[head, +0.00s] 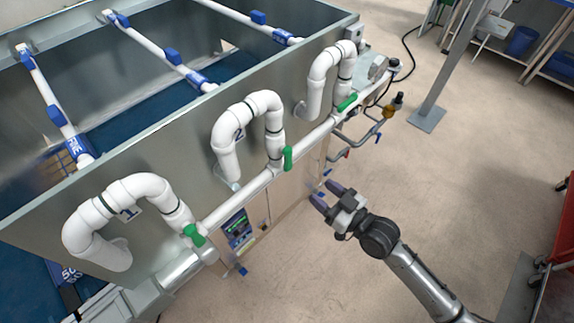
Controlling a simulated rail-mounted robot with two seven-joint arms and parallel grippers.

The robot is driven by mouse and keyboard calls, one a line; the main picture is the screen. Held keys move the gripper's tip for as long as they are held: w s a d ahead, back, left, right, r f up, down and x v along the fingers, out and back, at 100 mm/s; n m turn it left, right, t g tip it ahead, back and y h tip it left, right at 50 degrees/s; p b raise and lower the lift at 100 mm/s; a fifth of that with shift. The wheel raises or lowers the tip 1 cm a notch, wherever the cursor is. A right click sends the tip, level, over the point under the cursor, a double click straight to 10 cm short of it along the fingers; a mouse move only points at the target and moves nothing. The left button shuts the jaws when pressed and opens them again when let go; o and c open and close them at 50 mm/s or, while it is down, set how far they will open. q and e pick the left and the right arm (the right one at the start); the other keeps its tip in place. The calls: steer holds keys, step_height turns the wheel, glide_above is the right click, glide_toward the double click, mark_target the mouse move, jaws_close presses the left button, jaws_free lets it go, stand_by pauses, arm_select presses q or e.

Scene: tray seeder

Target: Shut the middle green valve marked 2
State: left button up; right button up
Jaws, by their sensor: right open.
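The middle green valve handle (287,158) sits on the white pipe under the curved pipe loop (247,108) beside the label 2 (239,133). The handle stands out from the pipe at an angle to it. My right gripper (324,197) is open and empty, below and to the right of this handle and apart from it. My left gripper is not in the view.
Another green handle (194,235) is at the loop marked 1, lower left. A third green handle (347,102) lies farther along the white pipe (235,203). A grey post (446,75) stands at the upper right. The floor on the right is mostly clear.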

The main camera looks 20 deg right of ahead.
mark_target(290, 167)
steer(key=b+x, duration=0.1)
steer(key=x, duration=1.1)
steer(key=shift+w+a, duration=0.25)
steer(key=shift+w, duration=0.1)
jaws_close()
